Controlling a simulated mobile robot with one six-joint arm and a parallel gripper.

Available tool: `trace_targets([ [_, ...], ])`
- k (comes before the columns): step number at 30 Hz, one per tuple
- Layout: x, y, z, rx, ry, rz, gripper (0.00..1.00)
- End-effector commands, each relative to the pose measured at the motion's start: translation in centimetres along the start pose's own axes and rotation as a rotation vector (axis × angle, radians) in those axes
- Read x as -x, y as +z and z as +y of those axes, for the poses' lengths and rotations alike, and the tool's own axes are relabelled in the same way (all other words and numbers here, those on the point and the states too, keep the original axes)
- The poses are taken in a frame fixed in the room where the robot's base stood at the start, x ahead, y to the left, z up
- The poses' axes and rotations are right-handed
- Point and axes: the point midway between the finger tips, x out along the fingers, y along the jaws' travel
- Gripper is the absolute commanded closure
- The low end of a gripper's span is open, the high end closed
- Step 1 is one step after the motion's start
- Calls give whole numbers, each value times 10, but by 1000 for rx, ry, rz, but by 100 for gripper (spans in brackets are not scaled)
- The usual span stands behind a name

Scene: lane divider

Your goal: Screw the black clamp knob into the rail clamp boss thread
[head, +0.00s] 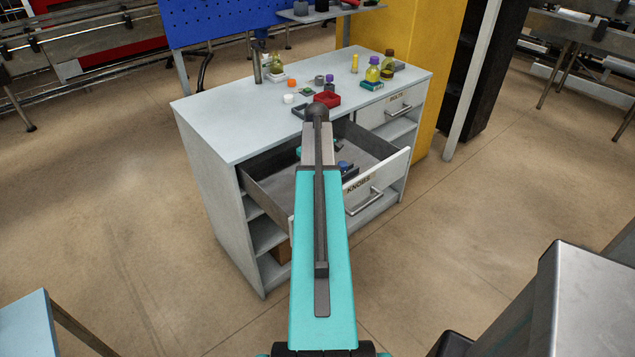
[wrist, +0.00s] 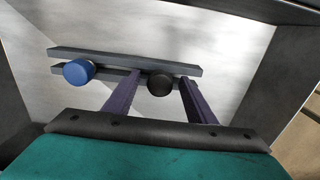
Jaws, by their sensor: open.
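The black clamp knob (wrist: 160,85) sits at a dark grey rack of two bars (wrist: 180,65) inside the open drawer, in the wrist view. My gripper (wrist: 160,77) is open, with one finger on each side of the black knob. Gaps show between the knob and both fingers; I cannot tell how deep the fingertips reach. A blue knob (wrist: 78,71) sits at the same rack, to the left of the left finger. In the head view my arm hides the gripper and much of the drawer. I cannot make out the rail clamp boss.
The drawer marked KNOBS (head: 378,182) stands pulled out of the grey cabinet (head: 215,130); its walls surround the gripper. A second drawer marked BOLTS (head: 392,106) is shut. On the top stand a red tray (head: 327,99), bottles and small parts. The top's left part is clear.

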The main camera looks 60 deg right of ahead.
Motion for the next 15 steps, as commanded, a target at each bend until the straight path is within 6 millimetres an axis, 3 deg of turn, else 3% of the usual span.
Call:
trace_targets([
  [6, 0, 0, 0, 0, 0, 0, 49],
  [14, 0, 0, 0, -1, 0, 0, 93],
  [15, 0, 0, 0, -1, 0, 0, 94],
])
